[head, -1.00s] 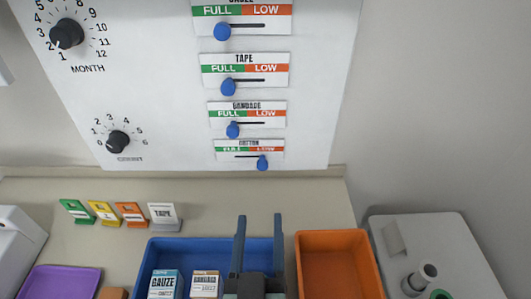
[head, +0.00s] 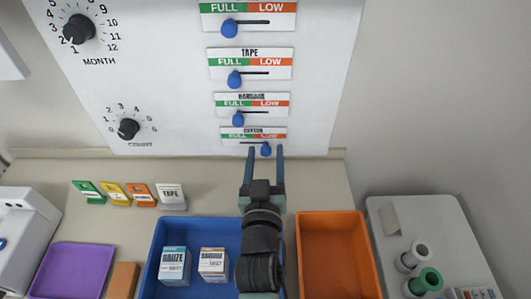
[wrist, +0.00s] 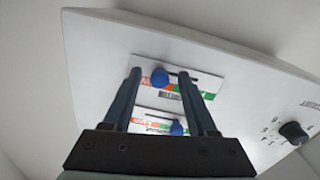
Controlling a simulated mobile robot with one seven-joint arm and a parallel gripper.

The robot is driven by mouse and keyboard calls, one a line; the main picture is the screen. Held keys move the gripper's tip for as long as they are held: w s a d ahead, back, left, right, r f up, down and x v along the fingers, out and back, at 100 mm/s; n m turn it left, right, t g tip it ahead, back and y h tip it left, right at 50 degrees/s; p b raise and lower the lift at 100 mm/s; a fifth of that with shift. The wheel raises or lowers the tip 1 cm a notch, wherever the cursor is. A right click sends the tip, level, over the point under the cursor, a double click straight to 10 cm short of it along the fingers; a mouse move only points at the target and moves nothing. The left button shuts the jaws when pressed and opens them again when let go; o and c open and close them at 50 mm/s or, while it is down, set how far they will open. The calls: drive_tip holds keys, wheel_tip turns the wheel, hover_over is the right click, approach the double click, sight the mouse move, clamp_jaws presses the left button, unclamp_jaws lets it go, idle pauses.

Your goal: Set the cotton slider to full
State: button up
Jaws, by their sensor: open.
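The cotton slider is the lowest on the white wall panel. Its blue knob (head: 265,150) sits at the right end of its slot, under the orange LOW side. My gripper (head: 264,154) is open, its fingertips up at the panel's lower edge on either side of the knob in the head view. In the wrist view, which shows the panel upside down, the cotton knob (wrist: 160,77) appears between my two open fingers (wrist: 161,76). I cannot tell whether a finger touches it. The FULL side of the cotton card is green, at left in the head view.
Above are the bandage knob (head: 238,119), tape knob (head: 234,79) and another slider knob (head: 229,28), all on the FULL side. Two dials are on the left. Below my arm are a blue bin (head: 208,233) with two boxes and an orange bin (head: 335,255).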

clamp_jaws()
idle(0.3)
idle(1.1)
